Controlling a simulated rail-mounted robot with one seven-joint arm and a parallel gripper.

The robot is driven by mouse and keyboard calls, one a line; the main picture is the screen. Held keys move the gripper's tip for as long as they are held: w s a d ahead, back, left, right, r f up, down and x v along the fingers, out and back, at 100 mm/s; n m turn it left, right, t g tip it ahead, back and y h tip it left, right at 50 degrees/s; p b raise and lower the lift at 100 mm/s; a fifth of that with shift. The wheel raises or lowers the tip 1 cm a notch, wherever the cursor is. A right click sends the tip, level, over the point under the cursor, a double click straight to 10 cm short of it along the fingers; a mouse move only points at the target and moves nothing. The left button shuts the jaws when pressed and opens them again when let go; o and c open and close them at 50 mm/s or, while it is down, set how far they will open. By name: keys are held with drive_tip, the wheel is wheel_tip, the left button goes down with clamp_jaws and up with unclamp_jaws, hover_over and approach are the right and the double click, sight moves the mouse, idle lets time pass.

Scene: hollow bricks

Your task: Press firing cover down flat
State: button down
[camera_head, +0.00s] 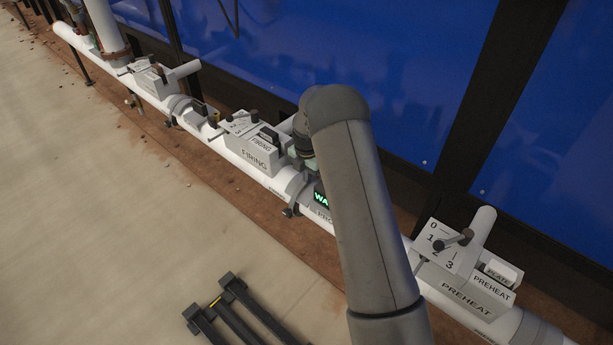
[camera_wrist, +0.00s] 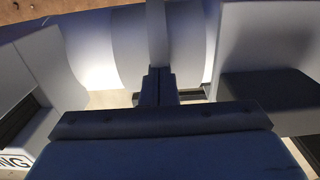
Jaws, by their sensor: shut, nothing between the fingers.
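The white FIRING box (camera_head: 255,152) sits on the long white pipe, left of my arm in the head view. A raised plate marked FIRING (camera_head: 262,143) and small dark knobs show on its top; I cannot tell which part is the cover, or whether it lies flat. In the wrist view, a white box with the letters "NG" (camera_wrist: 14,161) shows at the lower left edge. My gripper (camera_wrist: 156,88) is shut and empty, over the pipe between two box-like housings. In the head view its fingertips are hidden behind my arm, just right of the FIRING box.
A green-lit display (camera_head: 321,198) is partly hidden by my arm. The PREHEAT box (camera_head: 468,270) with a lever stands at right. Another box (camera_head: 153,80) sits further left on the pipe (camera_head: 262,178). Dark bars (camera_head: 235,310) lie on the floor. Blue panels (camera_head: 400,70) stand behind.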

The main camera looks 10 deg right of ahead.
drive_tip(key=shift+s+f, duration=0.1)
drive_tip(key=shift+f, duration=0.05)
wheel_tip(320, 180, up, 14)
drive_tip(key=p, duration=0.2)
drive_tip(key=shift+r+p, duration=0.2)
drive_tip(key=shift+p, duration=0.2)
drive_tip(key=shift+r, duration=0.1)
drive_tip(key=s+r+m+p, duration=0.6)
drive_tip(key=s+r+m, duration=0.5)
drive_tip(key=s+r, duration=0.5)
drive_tip(key=s+r+m+p, duration=0.3)
drive_tip(key=s+m, duration=0.4)
drive_tip(key=s, duration=0.4)
drive_tip(key=s+a+r+m+p, duration=0.1)
drive_tip(key=s+r+m+p, duration=0.2)
drive_tip(key=s+m, duration=0.4)
drive_tip(key=shift+s+r, duration=0.4)
drive_tip(key=shift+s, duration=2.3)
